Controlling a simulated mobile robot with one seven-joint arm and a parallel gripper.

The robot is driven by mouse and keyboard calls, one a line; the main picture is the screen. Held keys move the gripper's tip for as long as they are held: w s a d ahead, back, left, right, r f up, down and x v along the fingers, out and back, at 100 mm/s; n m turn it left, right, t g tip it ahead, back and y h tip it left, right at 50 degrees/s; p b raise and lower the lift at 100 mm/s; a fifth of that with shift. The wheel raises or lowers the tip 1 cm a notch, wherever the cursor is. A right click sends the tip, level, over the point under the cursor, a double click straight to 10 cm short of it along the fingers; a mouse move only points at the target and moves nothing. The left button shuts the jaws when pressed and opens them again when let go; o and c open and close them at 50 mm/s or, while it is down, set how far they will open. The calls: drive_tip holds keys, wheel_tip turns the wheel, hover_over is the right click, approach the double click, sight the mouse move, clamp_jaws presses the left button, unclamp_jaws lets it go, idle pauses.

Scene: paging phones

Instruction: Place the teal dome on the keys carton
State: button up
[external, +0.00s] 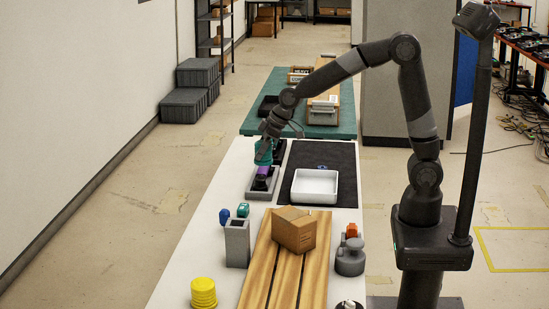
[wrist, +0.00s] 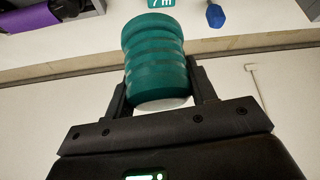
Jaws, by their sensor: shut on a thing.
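The teal dome (external: 263,152) is a ribbed, rounded teal piece held in my gripper (external: 268,143) over the far left of the white table. In the wrist view the teal dome (wrist: 155,58) sits between the two black fingers of my gripper (wrist: 160,95), which are shut on its sides. A brown cardboard carton (external: 294,229) stands on the slatted wooden board, well nearer the camera and to the right of my gripper. Its marking is too small to read, so I cannot confirm that it is the keys carton.
A grey tray (external: 250,192) with a purple and black item (external: 262,178) lies just below my gripper. A white bin (external: 315,186) stands on a dark mat. A grey holder (external: 237,243), yellow ribbed piece (external: 203,293) and grey rounded piece (external: 350,258) flank the wooden board (external: 256,272).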

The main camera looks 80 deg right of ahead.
drive_tip(key=s+a+r+n+y, duration=0.2)
drive_tip(key=s+a+r+n, duration=0.25)
drive_tip(key=s+a, duration=0.85)
approach(282, 217)
drive_tip(key=shift+w+a+r+m+g, duration=0.15)
drive_tip(key=shift+w+a, duration=0.05)
drive_tip(key=shift+w, duration=0.35)
drive_tip(key=shift+w+a+r+m+g, duration=0.15)
drive_tip(key=shift+w+a, duration=0.1)
drive_tip(key=shift+w, duration=0.25)
drive_tip(key=shift+f, duration=1.95)
drive_tip(key=shift+f, duration=0.1)
drive_tip(key=o, duration=1)
